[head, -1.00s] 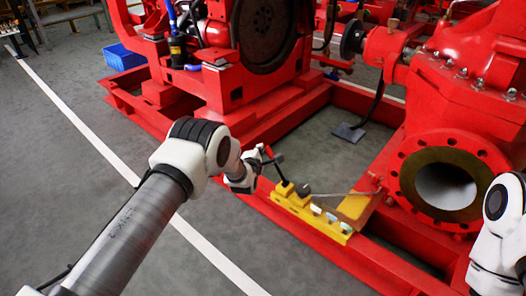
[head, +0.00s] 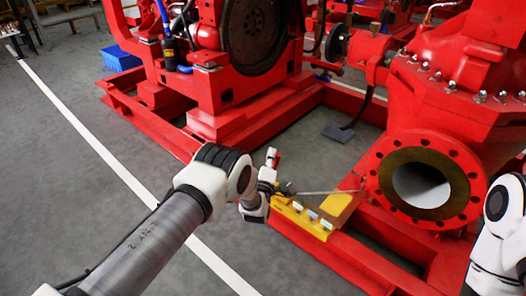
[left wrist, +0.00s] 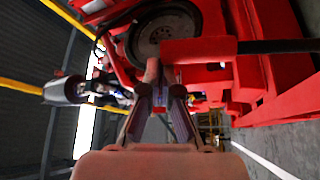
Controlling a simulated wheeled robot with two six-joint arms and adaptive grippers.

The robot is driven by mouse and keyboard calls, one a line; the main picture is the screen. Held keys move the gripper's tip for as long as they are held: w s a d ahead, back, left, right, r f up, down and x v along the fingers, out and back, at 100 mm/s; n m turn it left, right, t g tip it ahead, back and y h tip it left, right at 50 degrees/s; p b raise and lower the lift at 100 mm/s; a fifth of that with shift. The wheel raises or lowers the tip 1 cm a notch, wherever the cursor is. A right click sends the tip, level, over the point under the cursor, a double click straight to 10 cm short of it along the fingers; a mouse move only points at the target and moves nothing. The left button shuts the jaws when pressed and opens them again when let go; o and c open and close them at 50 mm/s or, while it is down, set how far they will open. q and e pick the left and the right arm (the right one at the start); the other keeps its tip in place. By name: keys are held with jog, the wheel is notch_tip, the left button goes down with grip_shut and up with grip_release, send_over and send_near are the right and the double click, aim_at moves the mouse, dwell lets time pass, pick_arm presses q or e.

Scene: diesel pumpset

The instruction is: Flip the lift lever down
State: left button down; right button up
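The lift lever (head: 277,160) has a red grip and stands up at the left end of a yellow block (head: 303,216) on the red base frame. Its lower part is hidden behind my left gripper. In the left wrist view the red grip (left wrist: 205,49) lies across the picture just beyond the fingertips, with a dark rod running right. My left gripper (head: 271,158) is beside the grip on its left in the head view. Its fingertips (left wrist: 160,72) look closed together, with nothing seen between them; whether they touch the grip is unclear. My right gripper is out of view.
A large red pump flange (head: 424,184) stands right of the yellow block. The red engine with a dark flywheel (head: 255,35) is behind. A thin metal rod (head: 325,192) extends over the block. Grey floor is open at the left; a blue crate (head: 122,59) stands far back.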

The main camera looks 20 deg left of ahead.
aim_at(280, 155)
pick_arm(q)
jog(key=shift+s+d+f+m, duration=0.1)
jog(key=shift+s+d+m, duration=0.15)
jog(key=shift+d, duration=0.2)
jog(key=shift+s+d+f+m, duration=0.1)
jog(key=shift+d+m, duration=0.15)
jog(key=shift+d, duration=0.2)
jog(key=shift+s+d+f, duration=0.2)
jog(key=shift+s+d, duration=0.1)
jog(key=shift+d, duration=0.25)
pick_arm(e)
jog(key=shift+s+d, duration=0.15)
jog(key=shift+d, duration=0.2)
pick_arm(q)
jog(key=shift+d+f, duration=0.1)
jog(key=shift+d, duration=0.05)
